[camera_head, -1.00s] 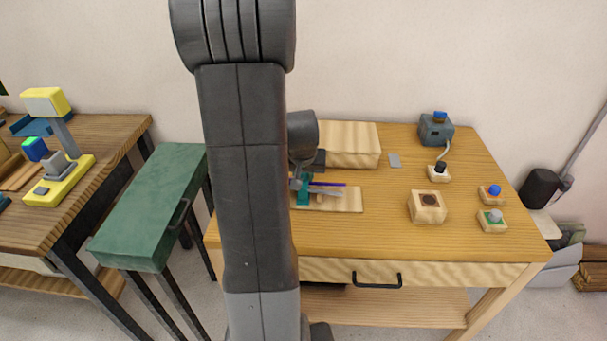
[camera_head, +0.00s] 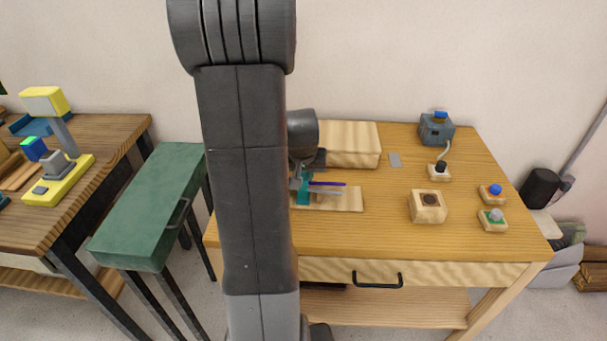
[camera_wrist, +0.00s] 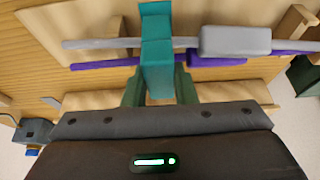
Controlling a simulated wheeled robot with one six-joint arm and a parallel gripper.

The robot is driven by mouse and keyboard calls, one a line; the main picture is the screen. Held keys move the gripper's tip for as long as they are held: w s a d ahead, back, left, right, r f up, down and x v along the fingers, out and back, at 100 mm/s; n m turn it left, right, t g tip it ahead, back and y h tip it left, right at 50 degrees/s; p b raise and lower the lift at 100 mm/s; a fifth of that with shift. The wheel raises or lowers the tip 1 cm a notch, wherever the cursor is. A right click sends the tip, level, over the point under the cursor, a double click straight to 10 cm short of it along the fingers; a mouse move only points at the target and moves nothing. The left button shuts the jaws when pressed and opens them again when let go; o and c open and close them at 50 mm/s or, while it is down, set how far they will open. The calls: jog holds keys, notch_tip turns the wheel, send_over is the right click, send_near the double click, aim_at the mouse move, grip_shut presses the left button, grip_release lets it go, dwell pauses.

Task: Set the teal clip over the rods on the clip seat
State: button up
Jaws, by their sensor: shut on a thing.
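My gripper (camera_wrist: 158,88) is shut on the teal clip (camera_wrist: 156,50), with a dark green finger on each side of it. In the wrist view the clip lies across a grey rod (camera_wrist: 100,44) and a purple rod (camera_wrist: 105,64). Each rod has a thicker part to the right of the clip. In the head view the clip (camera_head: 304,198) shows beside my arm, with the purple rod (camera_head: 330,184) and grey rod (camera_head: 328,192) reaching right from it. The clip seat is hidden, and I cannot tell whether the clip touches it.
A pale wooden board (camera_head: 350,202) lies under the rods, with a wooden box (camera_head: 350,145) behind. The table's front middle is clear.

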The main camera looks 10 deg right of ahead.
jog(key=shift+f+b, duration=0.45)
jog(key=shift+f, duration=0.05)
jog(key=o, duration=0.7)
jog(key=shift+r, duration=0.1)
jog(key=p+v, duration=0.6)
jog(key=v, duration=0.5)
jog(key=shift+p, duration=0.35)
jog(key=b+x, duration=0.5)
jog(key=x, duration=0.4)
